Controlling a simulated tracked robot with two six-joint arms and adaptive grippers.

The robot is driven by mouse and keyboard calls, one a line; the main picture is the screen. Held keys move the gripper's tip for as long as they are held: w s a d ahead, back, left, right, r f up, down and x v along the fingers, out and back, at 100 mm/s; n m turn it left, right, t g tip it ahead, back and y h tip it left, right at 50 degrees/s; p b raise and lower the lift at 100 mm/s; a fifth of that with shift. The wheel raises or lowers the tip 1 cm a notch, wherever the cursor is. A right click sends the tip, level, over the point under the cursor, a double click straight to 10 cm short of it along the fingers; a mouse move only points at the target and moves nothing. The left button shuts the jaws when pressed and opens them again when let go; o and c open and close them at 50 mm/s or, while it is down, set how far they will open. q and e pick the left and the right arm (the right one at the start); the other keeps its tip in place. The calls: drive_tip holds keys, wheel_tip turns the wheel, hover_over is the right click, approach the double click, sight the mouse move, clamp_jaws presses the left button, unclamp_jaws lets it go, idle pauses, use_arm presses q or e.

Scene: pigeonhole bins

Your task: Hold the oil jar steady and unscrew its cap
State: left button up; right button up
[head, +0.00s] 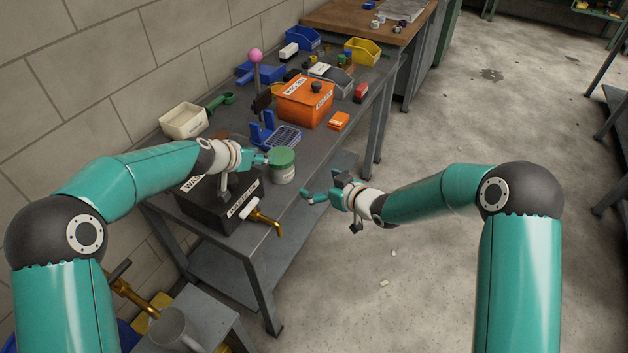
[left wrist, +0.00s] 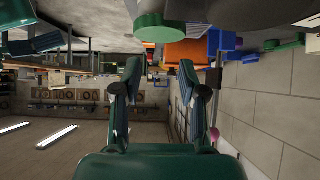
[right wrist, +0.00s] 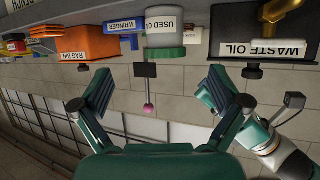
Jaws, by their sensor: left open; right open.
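The oil jar (head: 284,175) is pale with a green cap (head: 281,156) and stands upright near the bench's front edge. In the right wrist view the jar (right wrist: 166,28) appears inverted, labelled "USED OIL", its green cap (right wrist: 165,54) seated on it. My left gripper (head: 264,158) is open just left of the jar at cap height; whether it touches cannot be told. In the left wrist view the cap (left wrist: 160,34) shows beyond the open fingers (left wrist: 160,68). My right gripper (head: 308,195) is open and empty, right of the jar and apart from it, beyond the bench edge.
A black waste oil box (head: 215,207) with a brass tap (head: 265,219) stands left of the jar. Behind are a blue wringer (head: 275,134), an orange rag bin (head: 303,102) and a cream tray (head: 183,121). Open floor lies right of the bench.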

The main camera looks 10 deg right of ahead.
sight(282, 168)
drive_tip(key=x, duration=1.1)
drive_tip(key=a+r+x, duration=0.1)
drive_tip(key=x, duration=0.5)
drive_tip(key=c, duration=1.4)
drive_tip(key=o, duration=1.4)
drive_tip(key=shift+s, duration=0.1)
